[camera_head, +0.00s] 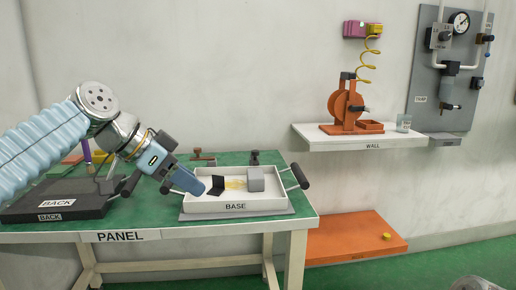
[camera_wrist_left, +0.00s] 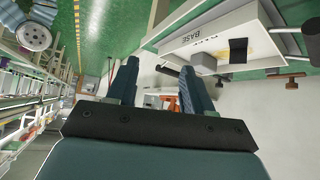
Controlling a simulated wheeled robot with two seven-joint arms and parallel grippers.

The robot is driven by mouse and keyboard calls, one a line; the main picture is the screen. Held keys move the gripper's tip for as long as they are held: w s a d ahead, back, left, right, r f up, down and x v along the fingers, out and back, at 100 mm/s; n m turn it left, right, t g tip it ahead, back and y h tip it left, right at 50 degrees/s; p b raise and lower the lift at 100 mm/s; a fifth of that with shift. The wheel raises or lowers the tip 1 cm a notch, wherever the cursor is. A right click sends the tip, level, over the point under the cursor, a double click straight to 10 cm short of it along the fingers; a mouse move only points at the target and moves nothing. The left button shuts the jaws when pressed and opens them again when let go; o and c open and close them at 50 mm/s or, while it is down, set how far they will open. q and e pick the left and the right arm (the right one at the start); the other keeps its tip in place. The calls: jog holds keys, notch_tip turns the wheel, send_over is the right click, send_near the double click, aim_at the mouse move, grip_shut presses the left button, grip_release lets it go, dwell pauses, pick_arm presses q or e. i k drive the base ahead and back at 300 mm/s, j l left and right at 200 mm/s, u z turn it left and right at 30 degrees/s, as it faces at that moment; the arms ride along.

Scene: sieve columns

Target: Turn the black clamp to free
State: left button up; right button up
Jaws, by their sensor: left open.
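A small black clamp-like piece (camera_head: 255,157) stands on the green bench behind the white BASE tray (camera_head: 235,205). A red-brown one (camera_head: 198,154) stands to its left. Which way the black one is turned is too small to tell. A black angled piece (camera_head: 217,185) sits inside the tray; it also shows in the left wrist view (camera_wrist_left: 238,52). My left gripper (camera_head: 192,184) is over the tray's left end, pointing down and right, touching nothing that I can make out. In the left wrist view its fingers (camera_wrist_left: 158,70) are apart with nothing between them. My right gripper is out of view.
The tray has black side handles (camera_head: 299,176) and holds a grey block (camera_head: 256,179). A dark BACK case (camera_head: 55,207) lies left, under my arm. A white WALL shelf (camera_head: 350,139) bears an orange device (camera_head: 347,105). An orange platform (camera_head: 350,240) stands lower right.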

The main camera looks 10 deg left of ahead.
aim_at(254, 153)
jog(key=i, duration=1.15)
